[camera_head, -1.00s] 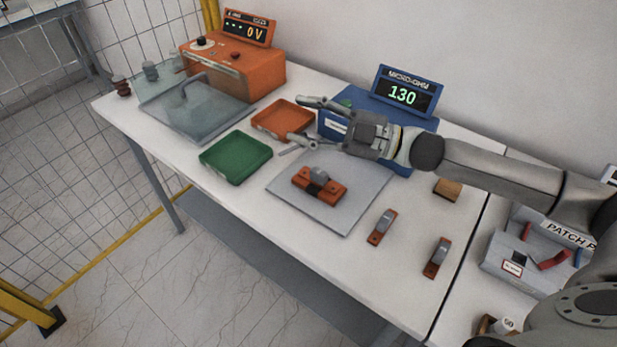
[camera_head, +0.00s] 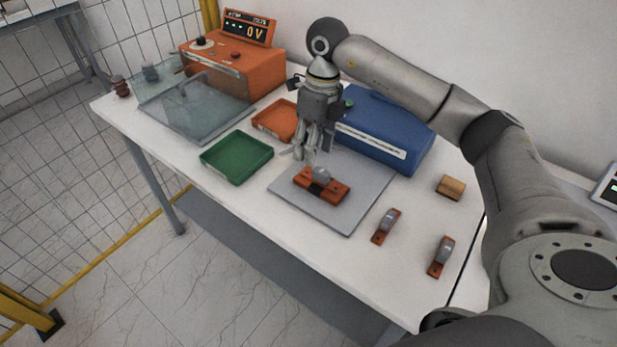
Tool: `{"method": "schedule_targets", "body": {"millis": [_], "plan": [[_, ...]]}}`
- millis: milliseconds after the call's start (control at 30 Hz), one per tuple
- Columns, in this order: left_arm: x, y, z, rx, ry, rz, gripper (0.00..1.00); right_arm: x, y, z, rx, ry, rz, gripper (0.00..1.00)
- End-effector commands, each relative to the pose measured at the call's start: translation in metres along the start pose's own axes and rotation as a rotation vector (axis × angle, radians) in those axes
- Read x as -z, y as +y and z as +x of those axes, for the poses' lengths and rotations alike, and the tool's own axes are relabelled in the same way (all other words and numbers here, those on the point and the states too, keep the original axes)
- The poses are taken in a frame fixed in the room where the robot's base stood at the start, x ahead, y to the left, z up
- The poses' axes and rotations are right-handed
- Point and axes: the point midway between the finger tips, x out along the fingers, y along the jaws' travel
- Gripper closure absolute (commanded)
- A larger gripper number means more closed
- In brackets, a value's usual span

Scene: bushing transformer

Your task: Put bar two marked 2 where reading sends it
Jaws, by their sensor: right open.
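A copper-coloured bar (camera_head: 335,192) with a grey raised middle lies on the grey plate (camera_head: 345,222). Two similar bars, one nearer the plate (camera_head: 386,226) and one farther right (camera_head: 441,257), lie on the white table. No number marks are legible, so I cannot tell which is bar two. The blue micro-ohm meter (camera_head: 378,135) stands behind the plate; my arm hides its display. A green tray (camera_head: 236,174) and an orange tray (camera_head: 270,128) lie to the left. My right gripper (camera_head: 305,155) points down, open and empty, just behind the bar on the plate. My left gripper is out of view.
An orange unit (camera_head: 245,72) reading 0 V stands at the back left, beside a clear cover (camera_head: 190,115) with a handle. A small wooden block (camera_head: 451,187) lies at the right. The table's front strip is clear.

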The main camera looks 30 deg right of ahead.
Motion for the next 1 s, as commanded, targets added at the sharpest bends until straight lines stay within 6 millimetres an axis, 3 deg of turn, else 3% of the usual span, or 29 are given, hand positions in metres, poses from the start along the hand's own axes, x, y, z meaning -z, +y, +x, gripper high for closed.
{"method": "schedule_targets", "body": {"millis": [100,200,500,733,1000], "plan": [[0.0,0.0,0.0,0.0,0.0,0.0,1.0,0.002,-0.018,-0.009,0.09,0.026,0.021,0.53],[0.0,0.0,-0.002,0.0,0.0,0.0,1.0,0.004,-0.024,-0.005,0.116,0.039,0.029,0.53],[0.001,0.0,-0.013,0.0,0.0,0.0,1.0,0.006,-0.029,0.038,0.116,0.039,0.031,0.53],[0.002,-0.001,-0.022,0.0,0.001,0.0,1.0,0.01,-0.031,0.053,0.116,0.04,0.03,0.53],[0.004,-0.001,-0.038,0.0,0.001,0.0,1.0,0.015,-0.035,0.09,0.115,0.038,0.031,0.53]]}}
